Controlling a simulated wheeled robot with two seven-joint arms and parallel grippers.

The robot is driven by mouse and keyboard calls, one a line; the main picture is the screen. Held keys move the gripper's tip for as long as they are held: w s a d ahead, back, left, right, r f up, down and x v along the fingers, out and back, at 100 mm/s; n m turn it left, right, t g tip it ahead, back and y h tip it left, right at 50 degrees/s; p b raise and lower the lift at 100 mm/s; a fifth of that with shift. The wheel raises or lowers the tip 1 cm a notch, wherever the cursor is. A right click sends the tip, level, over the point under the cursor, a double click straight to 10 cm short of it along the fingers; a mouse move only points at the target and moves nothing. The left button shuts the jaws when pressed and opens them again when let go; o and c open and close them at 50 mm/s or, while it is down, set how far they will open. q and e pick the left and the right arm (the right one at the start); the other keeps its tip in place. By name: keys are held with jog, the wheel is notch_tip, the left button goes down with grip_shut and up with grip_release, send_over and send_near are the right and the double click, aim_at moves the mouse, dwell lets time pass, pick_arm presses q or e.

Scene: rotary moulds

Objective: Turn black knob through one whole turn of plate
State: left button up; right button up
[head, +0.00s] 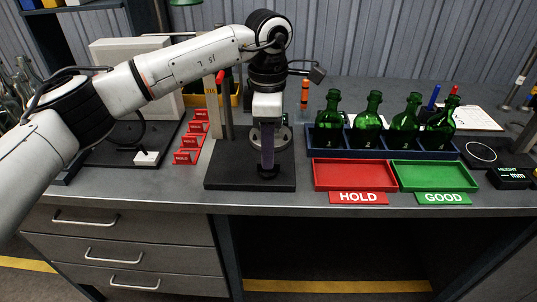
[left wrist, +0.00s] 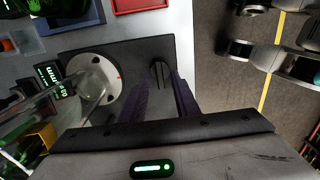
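The black knob (left wrist: 160,73) stands on the dark base plate of the gauge stand (left wrist: 140,50) in the left wrist view. In the head view the knob (head: 268,173) shows low at the front of the stand. The round pale plate (left wrist: 107,96) with dark holes and a small red mark lies beside the knob. Part of the plate (head: 284,137) shows behind my gripper in the head view. My left gripper (left wrist: 160,88) is open, with its purple fingers apart on either side of the knob. Contact cannot be told. My right gripper is not in view.
A blue rack (head: 384,152) holds several green bottles. Red HOLD (head: 347,188) and green GOOD (head: 436,187) trays lie in front. Red tags (head: 187,157) stand left of the stand. A height display (head: 511,177) sits far right. The bench front edge is near.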

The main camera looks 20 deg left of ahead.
aim_at(266, 174)
pick_arm(q)
jog(key=shift+f, duration=1.25)
grip_shut()
